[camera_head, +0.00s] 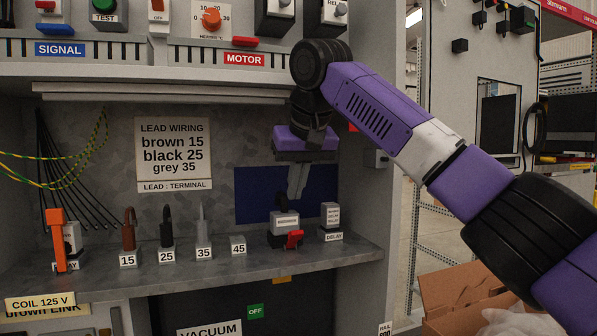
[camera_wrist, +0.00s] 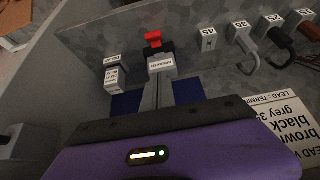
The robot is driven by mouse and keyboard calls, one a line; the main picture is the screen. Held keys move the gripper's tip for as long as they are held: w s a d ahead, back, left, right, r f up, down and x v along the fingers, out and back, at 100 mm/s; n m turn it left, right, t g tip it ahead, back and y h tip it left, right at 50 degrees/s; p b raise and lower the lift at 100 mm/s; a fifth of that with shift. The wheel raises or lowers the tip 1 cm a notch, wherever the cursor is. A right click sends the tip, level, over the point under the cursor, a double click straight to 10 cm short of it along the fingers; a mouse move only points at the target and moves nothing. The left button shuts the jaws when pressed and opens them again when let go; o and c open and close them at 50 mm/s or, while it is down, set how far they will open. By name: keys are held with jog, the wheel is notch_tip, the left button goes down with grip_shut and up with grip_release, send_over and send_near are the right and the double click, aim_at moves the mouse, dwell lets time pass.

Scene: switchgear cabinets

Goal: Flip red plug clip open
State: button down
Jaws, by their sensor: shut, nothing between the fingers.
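The red clip (camera_head: 294,239) sits low on the front of a dark plug with a pale label (camera_head: 285,219), on the cabinet shelf. In the wrist view the red clip (camera_wrist: 153,39) sticks out beyond the labelled plug top (camera_wrist: 161,63). My gripper (camera_head: 297,194) points down above and behind the plug, with its narrow fingers together and empty. In the wrist view the fingertips (camera_wrist: 159,78) appear close to the plug's label, on the side away from the clip. I cannot tell whether they touch the plug.
A DELAY block (camera_head: 330,215) stands right of the plug. Leads labelled 15 (camera_head: 129,230), 25 (camera_head: 167,228) and 35 (camera_head: 203,227) stand to the left, beside an empty 45 socket (camera_head: 238,244). The cabinet's upper ledge (camera_head: 165,93) overhangs the shelf.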

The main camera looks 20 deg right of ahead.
aim_at(297, 231)
jog(key=x, duration=0.3)
jog(key=shift+w+f, duration=0.15)
jog(key=shift+f, duration=0.1)
jog(key=shift+s+f, duration=0.65)
jog(key=shift+f, duration=0.05)
jog(key=shift+s+f, duration=0.7)
jog(key=shift+s, duration=0.05)
